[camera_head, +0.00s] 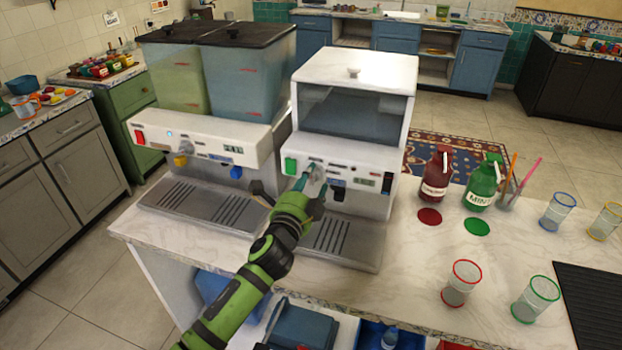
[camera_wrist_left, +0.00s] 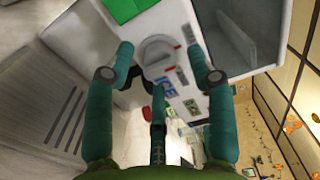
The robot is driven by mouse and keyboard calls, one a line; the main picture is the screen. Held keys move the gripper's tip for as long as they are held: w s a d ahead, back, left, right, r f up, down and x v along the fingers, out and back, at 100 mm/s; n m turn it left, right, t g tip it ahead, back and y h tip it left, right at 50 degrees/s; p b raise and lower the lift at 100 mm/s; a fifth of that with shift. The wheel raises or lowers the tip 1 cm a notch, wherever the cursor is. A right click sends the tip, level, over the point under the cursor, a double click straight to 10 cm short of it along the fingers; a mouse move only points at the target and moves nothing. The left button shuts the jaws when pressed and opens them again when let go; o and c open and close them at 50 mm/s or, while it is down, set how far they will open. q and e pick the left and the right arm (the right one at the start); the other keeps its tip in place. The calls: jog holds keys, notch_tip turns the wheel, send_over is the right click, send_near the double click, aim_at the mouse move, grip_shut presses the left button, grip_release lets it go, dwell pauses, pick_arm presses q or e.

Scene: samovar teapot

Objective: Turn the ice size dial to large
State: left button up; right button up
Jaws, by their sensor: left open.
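The ice machine (camera_head: 355,90) is a white box with a dark window and a white lid, standing on the counter. Its front panel carries a green button (camera_head: 290,166), a small display and a dark spout. The ice size dial (camera_wrist_left: 157,50) is a round grey-white knob beside an "ICE" label in the left wrist view. My left gripper (camera_head: 309,188) is at the panel, with its open fingers on either side of the dial; contact cannot be told. In the head view the gripper largely hides the dial. My right gripper is not in view.
A twin-tank drink machine (camera_head: 205,140) stands close on the left. A drip tray (camera_head: 340,240) lies below the panel. Red (camera_head: 437,175) and green (camera_head: 484,183) bottles and several cups stand on the right.

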pick_arm(q)
jog(key=shift+w+d, duration=0.15)
jog(key=shift+w, duration=0.35)
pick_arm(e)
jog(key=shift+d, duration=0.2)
pick_arm(q)
grip_shut()
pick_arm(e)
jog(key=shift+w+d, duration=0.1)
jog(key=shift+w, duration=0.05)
